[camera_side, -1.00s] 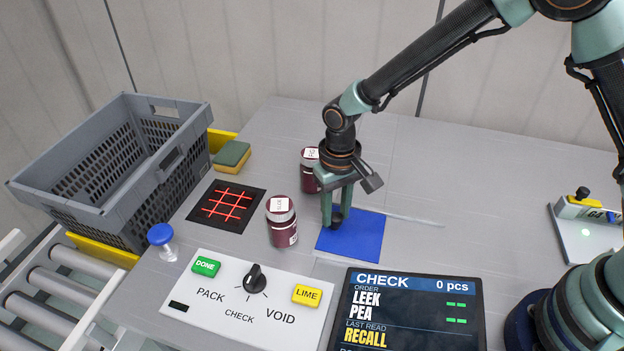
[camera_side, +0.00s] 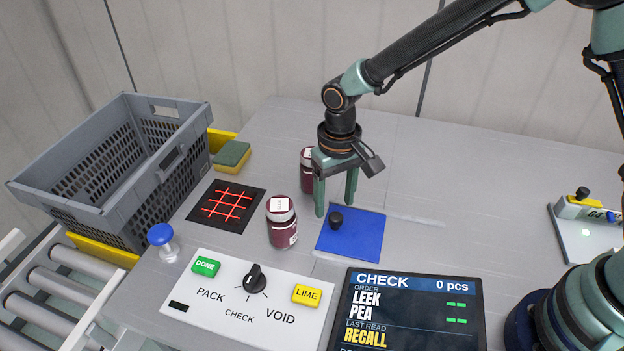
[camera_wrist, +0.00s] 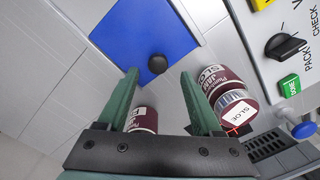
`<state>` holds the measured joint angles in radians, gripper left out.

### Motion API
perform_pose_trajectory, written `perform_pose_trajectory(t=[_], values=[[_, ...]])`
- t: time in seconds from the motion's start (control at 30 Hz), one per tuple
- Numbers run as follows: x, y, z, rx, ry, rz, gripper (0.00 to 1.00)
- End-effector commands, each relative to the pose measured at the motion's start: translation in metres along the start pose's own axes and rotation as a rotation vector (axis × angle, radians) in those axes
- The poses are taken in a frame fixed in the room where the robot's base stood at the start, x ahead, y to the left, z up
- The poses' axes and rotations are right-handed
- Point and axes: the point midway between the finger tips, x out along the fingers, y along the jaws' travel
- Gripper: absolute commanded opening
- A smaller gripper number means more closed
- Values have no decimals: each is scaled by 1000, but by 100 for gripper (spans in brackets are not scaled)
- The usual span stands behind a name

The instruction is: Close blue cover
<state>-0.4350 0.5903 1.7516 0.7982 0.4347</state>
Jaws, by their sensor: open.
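The blue cover (camera_side: 360,236) is a flat square panel lying on the grey table, with a black knob (camera_side: 336,220) near its left corner. The cover also shows in the wrist view (camera_wrist: 140,32), with its knob (camera_wrist: 157,64) just beyond my fingertips. My gripper (camera_side: 335,206) points down with its two green fingers apart, just above and behind the knob. It holds nothing. Whatever lies under the cover is hidden.
Two dark red jars (camera_side: 282,222) (camera_side: 307,172) stand close left of my gripper. A control panel (camera_side: 240,300) and an order screen (camera_side: 408,312) lie in front. A grey crate (camera_side: 110,165) is at left. The table's right middle is clear.

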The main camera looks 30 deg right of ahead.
Motion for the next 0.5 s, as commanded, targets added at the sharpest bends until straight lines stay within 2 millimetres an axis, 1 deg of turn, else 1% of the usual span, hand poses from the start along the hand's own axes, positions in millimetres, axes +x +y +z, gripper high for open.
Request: perform_pose_trajectory(t=[0.03,0.2,0.3,0.4,0.5], values=[[-12,-1,-1,0,7,-3,67],[-48,-1,-1,0,7,-3,67],[-64,-1,-1,-1,6,-3,67],[-77,-1,-1,-1,5,-2,67],[-85,-1,-1,-1,4,-2,67]])
